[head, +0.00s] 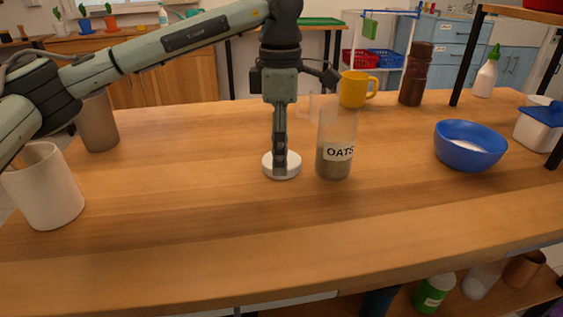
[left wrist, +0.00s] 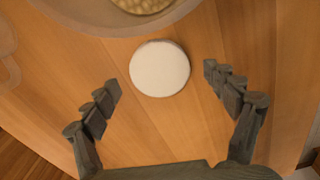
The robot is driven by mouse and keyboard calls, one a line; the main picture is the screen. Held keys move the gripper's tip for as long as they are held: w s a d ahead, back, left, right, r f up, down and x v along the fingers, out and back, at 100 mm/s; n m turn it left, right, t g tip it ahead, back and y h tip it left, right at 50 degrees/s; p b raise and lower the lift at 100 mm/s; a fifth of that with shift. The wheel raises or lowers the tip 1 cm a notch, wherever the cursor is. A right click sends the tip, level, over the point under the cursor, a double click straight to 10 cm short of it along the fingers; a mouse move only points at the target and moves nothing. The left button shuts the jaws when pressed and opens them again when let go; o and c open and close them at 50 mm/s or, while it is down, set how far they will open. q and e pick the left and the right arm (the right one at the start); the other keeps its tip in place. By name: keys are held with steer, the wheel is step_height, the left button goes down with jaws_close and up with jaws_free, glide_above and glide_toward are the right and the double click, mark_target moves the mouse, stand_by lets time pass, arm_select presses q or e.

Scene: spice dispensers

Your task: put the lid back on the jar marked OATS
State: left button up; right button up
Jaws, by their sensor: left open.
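The jar marked OATS (head: 333,150) is clear, stands upright and open on the table, and holds oats in its lower part. Its rim and oats (left wrist: 142,3) show at the top edge of the left wrist view. A round white lid (head: 270,166) lies flat on the table just left of the jar; the left wrist view shows it whole (left wrist: 160,68). My left gripper (head: 280,168) points straight down over the lid. Its fingers (left wrist: 163,84) are spread wide on either side of the lid's near edge, with nothing between them held. My right gripper is not in view.
A yellow mug (head: 357,89) and a brown bottle (head: 414,75) stand behind the jar. A blue bowl (head: 470,147) is at the right. A white cup (head: 45,187) and a grey cup (head: 98,124) are at the left. The table's front is clear.

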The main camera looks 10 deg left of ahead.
arm_select(q)
steer(key=shift+f, duration=0.4)
steer(key=shift+c, duration=0.4)
steer(key=c, duration=1)
steer(key=shift+r, duration=0.1)
step_height(320, 180, up, 10)
steer(key=shift+f, duration=0.1)
